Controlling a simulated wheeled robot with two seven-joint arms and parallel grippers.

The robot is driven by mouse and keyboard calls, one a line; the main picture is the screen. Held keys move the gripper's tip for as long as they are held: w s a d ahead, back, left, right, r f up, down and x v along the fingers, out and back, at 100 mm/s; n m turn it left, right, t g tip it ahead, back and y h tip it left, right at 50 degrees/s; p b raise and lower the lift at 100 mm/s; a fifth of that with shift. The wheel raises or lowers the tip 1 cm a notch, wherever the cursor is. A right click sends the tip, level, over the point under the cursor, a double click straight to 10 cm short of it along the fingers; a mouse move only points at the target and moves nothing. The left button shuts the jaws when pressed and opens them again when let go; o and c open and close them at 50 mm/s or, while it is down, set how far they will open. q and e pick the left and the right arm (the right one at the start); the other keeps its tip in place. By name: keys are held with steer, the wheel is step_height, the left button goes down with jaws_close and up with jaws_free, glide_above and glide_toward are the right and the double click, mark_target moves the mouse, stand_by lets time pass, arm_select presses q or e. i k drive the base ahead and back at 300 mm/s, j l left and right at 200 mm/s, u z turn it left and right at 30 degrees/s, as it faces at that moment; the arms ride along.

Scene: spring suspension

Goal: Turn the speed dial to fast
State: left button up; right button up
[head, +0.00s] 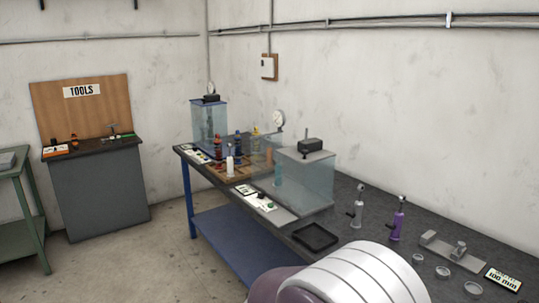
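The speed dial cannot be made out for sure at this size. A pale control panel (265,201) with a small label and a green spot lies at the front edge of the workbench, before the nearer clear tank (303,180). A second pale panel (195,154) lies before the farther clear tank (209,124). Small dark and coloured controls show on both panels, but their settings cannot be read. Neither of my grippers is in view.
The dark workbench (345,215) runs along the wall. A black tray (316,237), a grey spring unit (357,207), a purple one (398,219), several rings and a "100 mm" card (503,279) lie on its right. Floor (130,250) is clear at left.

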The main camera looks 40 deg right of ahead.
mark_target(261, 194)
steer(key=i+l+z, duration=0.1)
steer(key=z, duration=0.3)
steer(key=i+z, duration=0.15)
steer(key=z, duration=0.3)
steer(key=i+z, duration=0.15)
steer(key=z, duration=0.25)
steer(key=i+z, duration=0.15)
steer(key=z, duration=0.3)
steer(key=i+j+z, duration=0.1)
steer(key=z, duration=0.3)
steer(key=i+j+z, duration=0.1)
steer(key=i+j, duration=0.15)
steer(key=i+j+z, duration=0.1)
steer(key=j, duration=0.25)
steer(key=i+j+z, duration=0.1)
steer(key=i+j, duration=0.25)
steer(key=i+j+z, duration=0.15)
steer(key=j, duration=0.2)
steer(key=i+j+z, duration=0.1)
steer(key=j, duration=0.25)
steer(key=i+j+z, duration=0.1)
steer(key=i+j, duration=0.2)
steer(key=i+j+z, duration=0.1)
steer(key=j, duration=0.4)
steer(key=i+j, duration=0.2)
steer(key=j, duration=0.25)
